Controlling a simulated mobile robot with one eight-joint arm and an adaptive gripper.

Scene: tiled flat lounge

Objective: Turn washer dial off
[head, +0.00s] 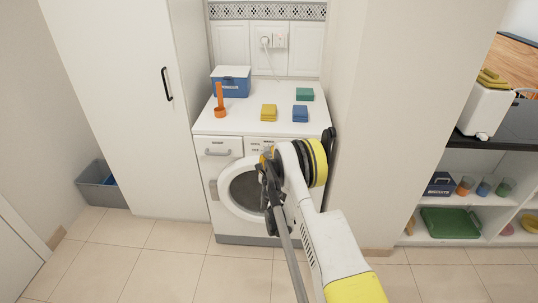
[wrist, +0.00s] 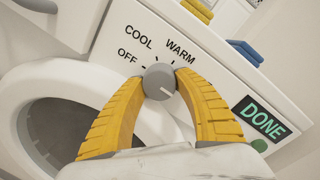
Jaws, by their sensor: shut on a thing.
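The white washer (head: 225,226) stands in an alcove between tall cabinets, its round door shut. Its grey dial (wrist: 158,81) is on the front panel, with OFF, COOL and WARM printed around its upper left. A pale mark on the dial points down to the right, away from OFF. A display (wrist: 260,117) to the right reads DONE. My gripper (wrist: 160,80) has its two yellow fingers on either side of the dial, shut on it. In the head view my gripper (head: 267,160) is at the panel, and my arm hides the dial.
On the washer top are a blue box (head: 231,83), an orange upright thing (head: 220,102) and yellow (head: 268,112), blue (head: 300,114) and green (head: 305,94) folded cloths. A grey bin (head: 100,190) stands left. Open shelves (head: 478,214) are right. Floor in front is clear.

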